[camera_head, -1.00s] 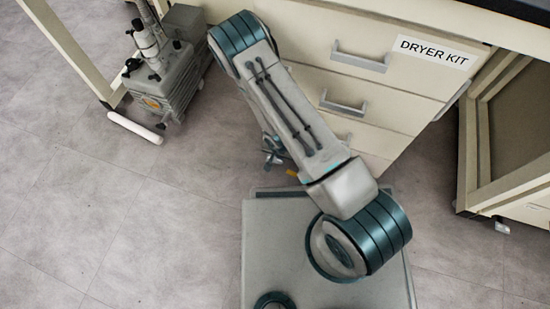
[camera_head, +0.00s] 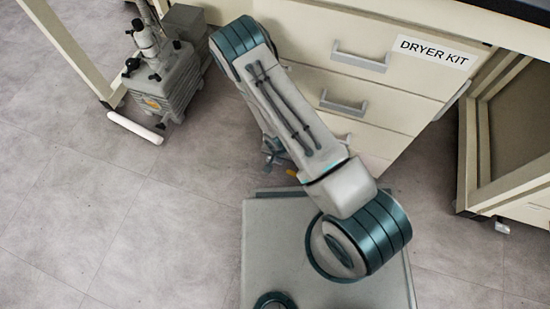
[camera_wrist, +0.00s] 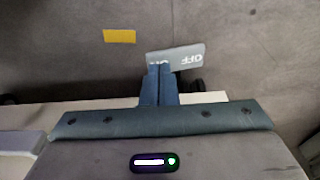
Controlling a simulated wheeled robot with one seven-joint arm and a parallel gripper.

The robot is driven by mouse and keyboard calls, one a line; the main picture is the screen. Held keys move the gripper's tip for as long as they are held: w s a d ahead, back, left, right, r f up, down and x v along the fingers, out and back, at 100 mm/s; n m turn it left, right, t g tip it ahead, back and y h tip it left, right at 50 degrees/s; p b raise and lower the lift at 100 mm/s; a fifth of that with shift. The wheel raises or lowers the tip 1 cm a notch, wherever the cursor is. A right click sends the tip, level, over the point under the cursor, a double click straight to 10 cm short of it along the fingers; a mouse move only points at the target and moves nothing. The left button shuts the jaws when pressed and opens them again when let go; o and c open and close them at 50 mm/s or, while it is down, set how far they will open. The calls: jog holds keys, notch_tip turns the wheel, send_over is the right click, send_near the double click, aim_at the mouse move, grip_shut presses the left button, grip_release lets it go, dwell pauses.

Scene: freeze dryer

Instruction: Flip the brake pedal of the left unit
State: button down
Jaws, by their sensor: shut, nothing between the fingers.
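A grey pedal plate (camera_wrist: 188,56) with white "OFF" lettering is at the upper middle of the wrist view, and the lettering appears turned. My gripper (camera_wrist: 159,67) is shut and empty. Its blue fingertips overlap the pedal's lower left part and hide some lettering. I cannot tell whether they touch it. The drawer unit (camera_head: 372,83) labelled "DRYER KIT" stands just beyond my arm.
A yellow floor mark (camera_wrist: 119,36) lies near the pedal. A grey pump (camera_head: 165,80) stands on the floor at upper left, with a white cylinder (camera_head: 135,127) before it. An open-framed bench (camera_head: 510,130) is at right. The floor at left is clear.

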jog(key=shift+f, duration=0.35)
jog(key=shift+r, duration=0.1)
jog(key=shift+r+p, duration=2.5)
jog(key=shift+r, duration=0.95)
jog(key=shift+s, duration=0.15)
